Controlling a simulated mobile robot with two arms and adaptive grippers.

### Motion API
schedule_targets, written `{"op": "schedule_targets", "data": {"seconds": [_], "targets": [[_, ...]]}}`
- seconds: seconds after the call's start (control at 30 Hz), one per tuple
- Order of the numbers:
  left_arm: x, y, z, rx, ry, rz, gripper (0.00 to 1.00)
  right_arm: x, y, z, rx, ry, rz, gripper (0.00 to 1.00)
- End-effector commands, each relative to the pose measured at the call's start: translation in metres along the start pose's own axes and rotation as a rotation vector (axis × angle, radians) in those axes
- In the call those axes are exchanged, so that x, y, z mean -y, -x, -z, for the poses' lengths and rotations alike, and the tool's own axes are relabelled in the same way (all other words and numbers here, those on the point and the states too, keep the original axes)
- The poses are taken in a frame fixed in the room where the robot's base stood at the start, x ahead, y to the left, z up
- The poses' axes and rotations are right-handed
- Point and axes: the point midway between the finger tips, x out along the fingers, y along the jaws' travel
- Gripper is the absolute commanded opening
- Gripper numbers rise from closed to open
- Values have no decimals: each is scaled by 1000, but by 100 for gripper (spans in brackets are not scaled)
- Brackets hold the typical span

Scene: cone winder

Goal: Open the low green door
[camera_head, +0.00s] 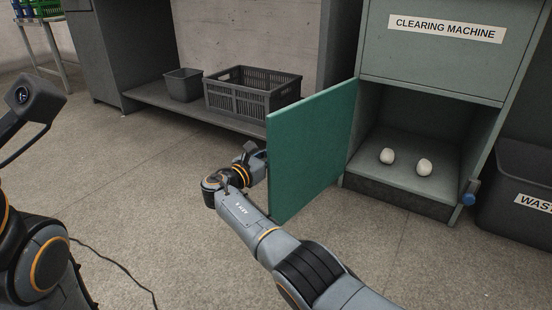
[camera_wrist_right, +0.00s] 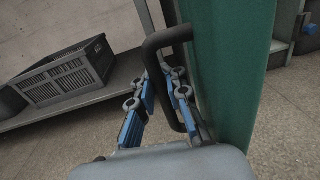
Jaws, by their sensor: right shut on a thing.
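The low green door (camera_head: 310,150) stands swung out from the left side of the clearing machine (camera_head: 435,55), so the low compartment is open to view. Two whitish rounded lumps (camera_head: 387,156) lie on the compartment floor. In the right wrist view the door (camera_wrist_right: 235,75) has a dark bar handle (camera_wrist_right: 168,38) on its face. My right gripper (camera_wrist_right: 163,75) is shut on this handle.
A grey crate (camera_head: 253,93) and a small grey bin (camera_head: 183,84) stand on a low shelf (camera_head: 150,98) behind the door. A dark waste bin (camera_head: 515,195) stands right of the machine. A blue knob (camera_head: 468,199) sits at the compartment's right edge. Floor in front is clear except a thin cable.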

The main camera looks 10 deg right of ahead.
Motion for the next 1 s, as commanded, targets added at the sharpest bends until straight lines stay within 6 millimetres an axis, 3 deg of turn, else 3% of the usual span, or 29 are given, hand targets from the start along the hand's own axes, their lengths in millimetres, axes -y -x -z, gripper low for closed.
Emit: {"op": "schedule_targets", "data": {"seconds": [0.67, 0.7, 1.0], "targets": [[-1, 6, 1, 2, 0, 0, 57, -4, 0, 2, -4, 0, 7, 0], [-1, 6, 1, 2, 0, 0, 57, -4, 0, 2, -4, 0, 7, 19], [0, 7, 0, 7, 0, 5, 57, -3, -1, 0, -2, 0, 8, 21]]}}
